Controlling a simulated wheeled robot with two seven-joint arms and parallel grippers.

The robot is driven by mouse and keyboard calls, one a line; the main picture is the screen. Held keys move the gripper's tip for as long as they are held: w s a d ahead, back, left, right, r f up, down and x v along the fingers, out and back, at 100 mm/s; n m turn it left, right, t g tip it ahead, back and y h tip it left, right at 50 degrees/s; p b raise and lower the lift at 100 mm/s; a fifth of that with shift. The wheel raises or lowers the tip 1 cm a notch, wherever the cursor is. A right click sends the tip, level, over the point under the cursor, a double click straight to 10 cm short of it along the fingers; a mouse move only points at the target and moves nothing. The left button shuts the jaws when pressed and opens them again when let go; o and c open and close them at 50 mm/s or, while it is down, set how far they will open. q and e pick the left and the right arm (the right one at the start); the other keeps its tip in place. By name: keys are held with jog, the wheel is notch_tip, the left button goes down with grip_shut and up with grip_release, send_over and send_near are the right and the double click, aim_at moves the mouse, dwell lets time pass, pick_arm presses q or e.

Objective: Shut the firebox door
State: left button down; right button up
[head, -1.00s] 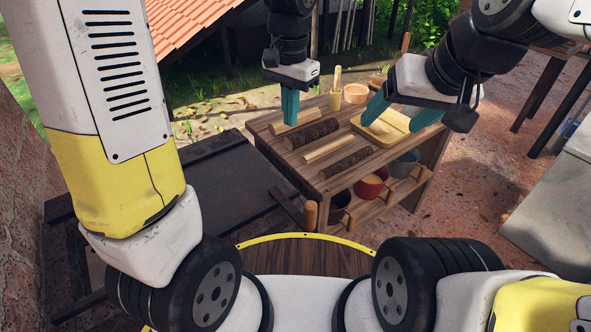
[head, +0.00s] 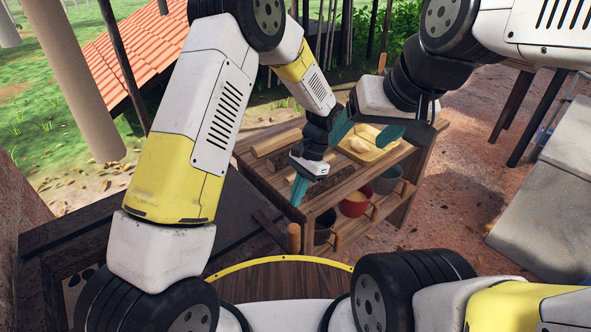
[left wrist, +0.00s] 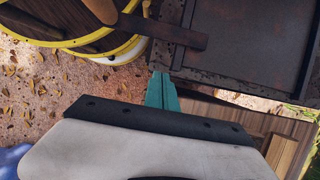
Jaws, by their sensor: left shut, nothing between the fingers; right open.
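A dark, rusty metal box, which looks like the firebox (head: 225,205), stands at the left in the head view. A dark panel of it (left wrist: 255,45) fills the upper right of the left wrist view. A dark bar (left wrist: 165,30) sticks out there, and a wooden handle (head: 294,238) stands at its end in the head view. I cannot tell the door's angle. My left gripper (head: 299,190) is shut and empty, pointing down in front of the shelf and above the handle, apart from it. Its teal fingertips (left wrist: 163,92) show beside the panel's corner. My right gripper (head: 365,131) is open above the bench.
A wooden bench (head: 335,195) stands right of the firebox, with rolling pins and a yellow tray (head: 375,152) on top. Its lower shelf holds a red pot (head: 353,207) and a grey pot (head: 388,180). Leaf-strewn ground (head: 455,190) lies open to the right.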

pick_arm(q)
jog(key=x, duration=0.4)
jog(key=s+a, duration=0.2)
jog(key=shift+a, duration=0.35)
jog(key=shift+s+a, duration=0.2)
jog(key=shift+a, duration=0.1)
